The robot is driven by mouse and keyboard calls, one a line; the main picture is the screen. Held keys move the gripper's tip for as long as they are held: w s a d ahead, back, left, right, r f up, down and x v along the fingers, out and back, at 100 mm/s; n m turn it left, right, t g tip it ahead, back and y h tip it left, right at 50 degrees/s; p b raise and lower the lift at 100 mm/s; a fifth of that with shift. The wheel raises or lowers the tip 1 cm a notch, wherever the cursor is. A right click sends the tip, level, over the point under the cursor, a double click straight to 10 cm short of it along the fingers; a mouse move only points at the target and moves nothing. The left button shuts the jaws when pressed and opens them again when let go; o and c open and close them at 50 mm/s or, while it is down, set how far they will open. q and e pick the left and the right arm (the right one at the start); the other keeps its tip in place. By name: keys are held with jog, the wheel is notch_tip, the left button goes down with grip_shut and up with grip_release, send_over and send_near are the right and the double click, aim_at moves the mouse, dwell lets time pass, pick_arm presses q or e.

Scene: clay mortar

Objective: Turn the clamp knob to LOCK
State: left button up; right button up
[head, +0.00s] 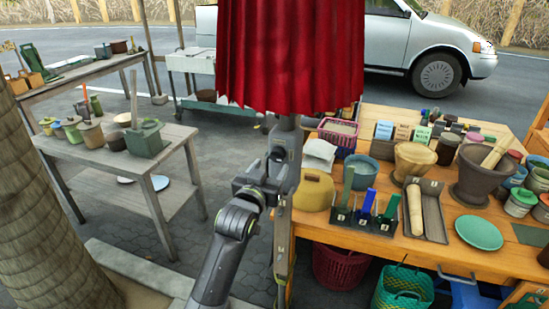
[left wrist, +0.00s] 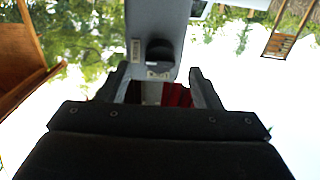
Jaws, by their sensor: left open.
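In the left wrist view a dark round clamp knob (left wrist: 160,51) sits on a grey post (left wrist: 155,20). A small pale label is just below the knob and another is to its left; I cannot read them. My left gripper (left wrist: 160,78) is open, with its two fingers apart and the knob ahead of the gap between them. In the head view the left gripper (head: 283,135) is up against the grey post (head: 285,235), just below a hanging red cloth (head: 290,55). My right gripper is not in view.
A wooden table (head: 455,262) with a mortar (head: 484,175), bowls and several tools stands right of the post. A grey wooden table (head: 95,150) with pots stands at the left. A tree trunk (head: 45,215) is at the near left. Paved ground lies between.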

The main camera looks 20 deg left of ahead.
aim_at(277, 158)
pick_arm(q)
jog(key=shift+w+p, duration=0.3)
jog(key=shift+w, duration=1.85)
jog(key=shift+d, duration=0.1)
jog(key=c, duration=1)
